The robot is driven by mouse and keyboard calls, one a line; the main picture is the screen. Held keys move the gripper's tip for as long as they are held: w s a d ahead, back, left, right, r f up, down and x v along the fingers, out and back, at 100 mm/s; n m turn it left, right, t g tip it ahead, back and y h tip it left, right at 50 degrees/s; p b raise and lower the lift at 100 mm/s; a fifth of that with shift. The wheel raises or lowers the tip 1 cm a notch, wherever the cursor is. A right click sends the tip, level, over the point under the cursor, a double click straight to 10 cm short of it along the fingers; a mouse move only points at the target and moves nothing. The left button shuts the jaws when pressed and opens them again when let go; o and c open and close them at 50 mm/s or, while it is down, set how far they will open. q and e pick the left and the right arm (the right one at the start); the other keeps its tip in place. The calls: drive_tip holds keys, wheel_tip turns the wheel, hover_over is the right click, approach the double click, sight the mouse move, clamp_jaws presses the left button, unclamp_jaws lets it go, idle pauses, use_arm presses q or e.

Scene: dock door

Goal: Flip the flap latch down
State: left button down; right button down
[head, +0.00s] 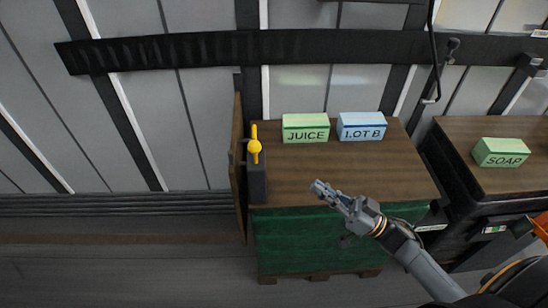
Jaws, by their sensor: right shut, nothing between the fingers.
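The flap latch (254,147) is a yellow lever with a round hub, on a dark block (257,184) at the left end of a wooden-topped counter. Its lever points up in the picture. A thin brown panel (237,165), seen nearly edge-on, stands just left of it; I cannot tell if it is the flap. My right gripper (320,189) is shut and empty. It appears over the counter's front part, to the right of and lower than the latch, clear of it. My left gripper is not in view.
A green JUICE box (305,128) and a blue box marked LOT B (361,127) stand at the back of the counter (290,180). A green SOAP box (502,152) sits on another surface at right. The floor at left (120,265) is clear.

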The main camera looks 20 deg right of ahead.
drive_tip(key=p, duration=0.4)
approach(254, 152)
drive_tip(key=w+a+r, duration=0.2)
drive_tip(key=w+a, duration=0.1)
drive_tip(key=w, duration=0.1)
drive_tip(key=shift+w+a, duration=0.1)
drive_tip(key=shift+w, duration=0.4)
drive_tip(key=shift+r, duration=0.1)
drive_tip(key=a+n+g+h+p, duration=0.1)
drive_tip(key=p, duration=0.2)
drive_tip(key=a+r+g+h+p, duration=0.1)
drive_tip(key=p, duration=0.3)
drive_tip(key=a+n+g+p, duration=0.1)
drive_tip(key=p, duration=0.3)
drive_tip(key=shift+w+r+n+h, duration=0.3)
drive_tip(key=shift+w+r+h, duration=0.05)
drive_tip(key=shift+w+h, duration=0.05)
drive_tip(key=w+a+f+b, duration=0.1)
drive_tip(key=w+a+f, duration=0.1)
drive_tip(key=a+f, duration=0.2)
drive_tip(key=shift+a, duration=1.2)
